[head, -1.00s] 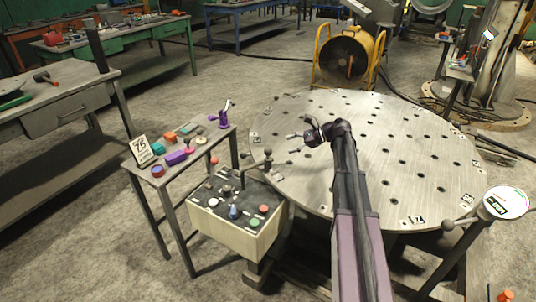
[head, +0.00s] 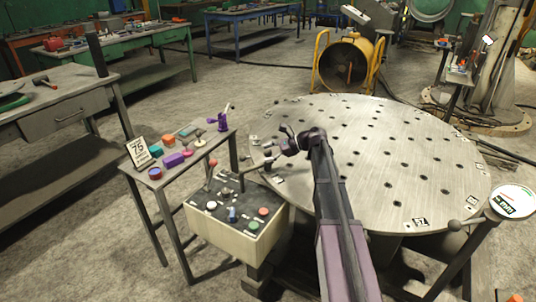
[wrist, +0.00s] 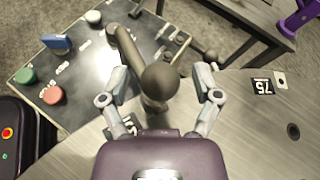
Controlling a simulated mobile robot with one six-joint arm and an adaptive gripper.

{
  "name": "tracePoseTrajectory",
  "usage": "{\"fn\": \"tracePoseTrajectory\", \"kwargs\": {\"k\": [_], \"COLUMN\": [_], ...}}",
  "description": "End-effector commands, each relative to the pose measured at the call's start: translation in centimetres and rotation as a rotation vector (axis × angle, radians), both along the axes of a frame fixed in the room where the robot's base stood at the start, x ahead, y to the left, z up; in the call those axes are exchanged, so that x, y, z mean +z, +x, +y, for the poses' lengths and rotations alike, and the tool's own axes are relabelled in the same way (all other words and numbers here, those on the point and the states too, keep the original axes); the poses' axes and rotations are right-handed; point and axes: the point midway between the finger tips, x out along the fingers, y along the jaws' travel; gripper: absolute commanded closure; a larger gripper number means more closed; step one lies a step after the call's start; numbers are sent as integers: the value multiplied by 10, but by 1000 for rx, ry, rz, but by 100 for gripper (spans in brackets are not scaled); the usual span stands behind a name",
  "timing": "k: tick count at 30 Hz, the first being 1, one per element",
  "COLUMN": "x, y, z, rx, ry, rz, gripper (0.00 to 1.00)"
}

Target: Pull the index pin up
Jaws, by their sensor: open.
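My gripper (head: 279,141) is open over the left edge of the round steel table, beside the control box. In the wrist view a dark ball knob (wrist: 160,84) on a slanting shaft lies between my two spread fingers, with gaps on both sides. I cannot tell whether this is the index pin or a lever of the box. A second, smaller dark knob (wrist: 210,56) shows beyond the right finger. What is under the large knob is partly hidden by it and by my gripper.
The control box (head: 236,243) carries a green button (wrist: 24,75), a red button (wrist: 53,95) and a blue switch (wrist: 57,43). A small side table (head: 133,170) with coloured parts stands left of it. The drilled round table (head: 400,165) is mostly clear.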

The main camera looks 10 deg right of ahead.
Motion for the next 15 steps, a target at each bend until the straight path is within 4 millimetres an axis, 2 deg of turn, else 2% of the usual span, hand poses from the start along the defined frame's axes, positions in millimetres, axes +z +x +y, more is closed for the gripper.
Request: {"fn": "tracePoseTrajectory", "kwargs": {"k": [2, 3, 9, 11, 15], "x": [0, 0, 0, 0, 1], "y": [0, 0, 0, 0, 0], "z": [0, 0, 0, 0, 0], "rx": [0, 0, 0, 0, 0], "ry": [0, 0, 0, 0, 0], "rz": [0, 0, 0, 0, 0], "gripper": [19, 25, 84, 100, 100]}}
